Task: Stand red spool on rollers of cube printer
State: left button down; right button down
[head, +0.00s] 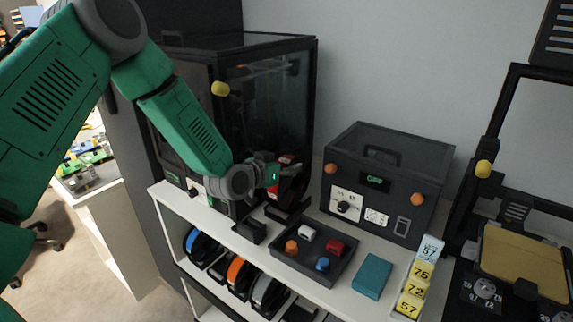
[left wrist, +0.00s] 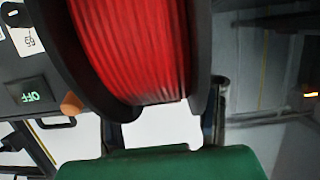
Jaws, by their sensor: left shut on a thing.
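The red spool (head: 287,161), with black flanges, is in my left gripper (head: 290,181) beside the front right corner of the cube printer (head: 270,95), a tall dark enclosure. It is upright, partly hidden by the gripper. In the left wrist view the red spool (left wrist: 130,45) fills the top middle, with the fingers of my left gripper (left wrist: 164,112) on either side of its lower rim. A low black stand (head: 285,213), perhaps the rollers, lies just below the spool; I cannot tell whether they touch. My right gripper is out of view.
A black tray (head: 313,270) with small coloured pieces stands in front. A dark box with knobs (head: 385,180) is to the right, a teal box (head: 372,276) and number blocks (head: 414,285) nearer. A black block (head: 250,230) sits left of the tray. More spools (head: 237,272) are on the shelf below.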

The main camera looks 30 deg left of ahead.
pick_arm(q)
jog(key=shift+a+f+b, duration=0.1)
jog(key=shift+f+b, duration=0.2)
jog(key=shift+f, duration=0.35)
jog(key=c, duration=0.7)
grip_release()
jog(key=shift+w+d, duration=0.1)
jog(key=shift+d, duration=0.1)
jog(key=shift+s+a, duration=0.1)
jog(key=shift+s, duration=0.15)
jog(key=v, duration=1.1)
jog(key=shift+s+r, duration=0.2)
